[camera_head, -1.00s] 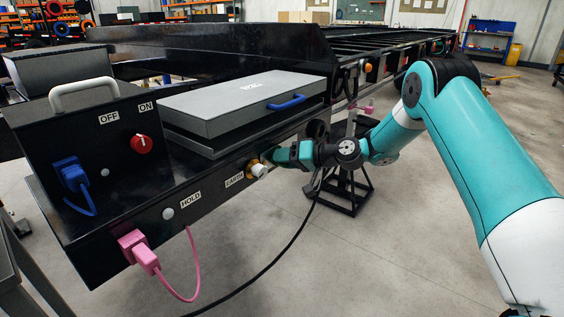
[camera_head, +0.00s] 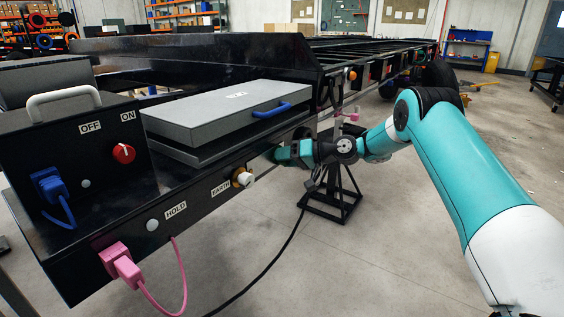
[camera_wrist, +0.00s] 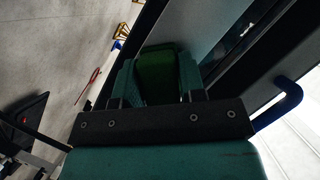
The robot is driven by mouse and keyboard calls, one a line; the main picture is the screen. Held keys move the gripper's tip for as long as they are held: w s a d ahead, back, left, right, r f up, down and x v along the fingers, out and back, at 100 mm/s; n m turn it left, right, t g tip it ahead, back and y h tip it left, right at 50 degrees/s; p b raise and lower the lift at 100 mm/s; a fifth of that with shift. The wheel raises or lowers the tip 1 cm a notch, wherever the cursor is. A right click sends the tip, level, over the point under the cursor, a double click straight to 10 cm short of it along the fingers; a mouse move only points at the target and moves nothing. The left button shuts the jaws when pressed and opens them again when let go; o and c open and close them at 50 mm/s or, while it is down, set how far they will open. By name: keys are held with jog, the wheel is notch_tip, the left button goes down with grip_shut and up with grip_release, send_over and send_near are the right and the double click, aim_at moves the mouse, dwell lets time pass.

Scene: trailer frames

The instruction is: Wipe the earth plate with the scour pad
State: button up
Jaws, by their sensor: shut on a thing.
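The EARTH fitting, a brass-yellow disc (camera_head: 237,176) with a white knob (camera_head: 247,179), is on the black side of the trailer frame, beside its EARTH label (camera_head: 221,187). My gripper (camera_head: 281,154) is right of it in the head view, close to the trailer side, with a visible gap between them. In the wrist view my gripper (camera_wrist: 157,85) is shut on the dark green scour pad (camera_wrist: 158,70). A small yellow and white piece (camera_wrist: 121,38) beyond the fingers looks like the same fitting.
A grey lidded box (camera_head: 225,115) with a blue handle (camera_head: 270,107) sits above the fitting. A pink plug (camera_head: 120,265) with a looping cable is at the HOLD end. A black stand (camera_head: 340,195) is on the floor behind my gripper. Open floor lies at front right.

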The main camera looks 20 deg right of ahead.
aim_at(253, 173)
jog(key=w+d, duration=0.2)
jog(key=shift+d, duration=0.4)
jog(key=shift+r, duration=0.1)
jog(key=shift+s+a, duration=0.1)
jog(key=shift+a, duration=0.2)
jog(key=shift+s+a+r+p, duration=0.15)
jog(key=shift+s+a, duration=0.2)
jog(key=shift+a, duration=0.25)
jog(key=shift+s+a+f+p, duration=0.15)
jog(key=shift+s+a, duration=0.2)
jog(key=shift+a, duration=0.2)
jog(key=shift+s+a+r+p, duration=0.15)
jog(key=shift+s+a, duration=0.2)
jog(key=shift+a, duration=0.25)
jog(key=shift+c, duration=1)
jog(key=shift+s+a+f+p, duration=0.2)
jog(key=shift+s+a+p, duration=0.45)
jog(key=shift+s+a, duration=1.45)
jog(key=shift+s+a, duration=0.35)
jog(key=shift+a, duration=0.4)
jog(key=shift+s+a, duration=0.35)
jog(key=shift+a, duration=0.35)
